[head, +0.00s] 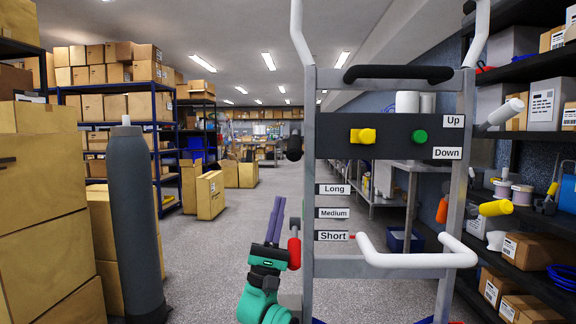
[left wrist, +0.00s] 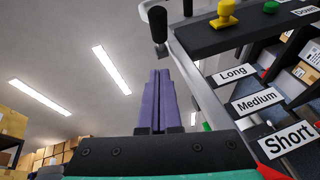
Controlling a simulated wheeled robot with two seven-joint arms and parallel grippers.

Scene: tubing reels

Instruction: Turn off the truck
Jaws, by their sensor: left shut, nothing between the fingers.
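The truck is a grey metal frame (head: 390,268) standing upright at the right centre, with a dark panel (head: 390,146). The panel carries a yellow switch (head: 362,136) and a round green button (head: 420,137) beside Up and Down labels. These also show in the left wrist view as the yellow switch (left wrist: 225,14) and green button (left wrist: 270,6). A black knob (head: 294,147) and a red knob (head: 294,252) stick out at the frame's left side. My left gripper (head: 278,200) is shut and empty, pointing up, left of the frame and below the black knob. My right gripper is out of view.
Long, Medium and Short (head: 333,236) labels sit on the frame, above a white handle (head: 415,259). A dark grey cylinder (head: 135,220) stands at the left by stacked boxes (head: 45,220). Loaded shelves line the right. The floor (head: 240,240) between is mostly clear.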

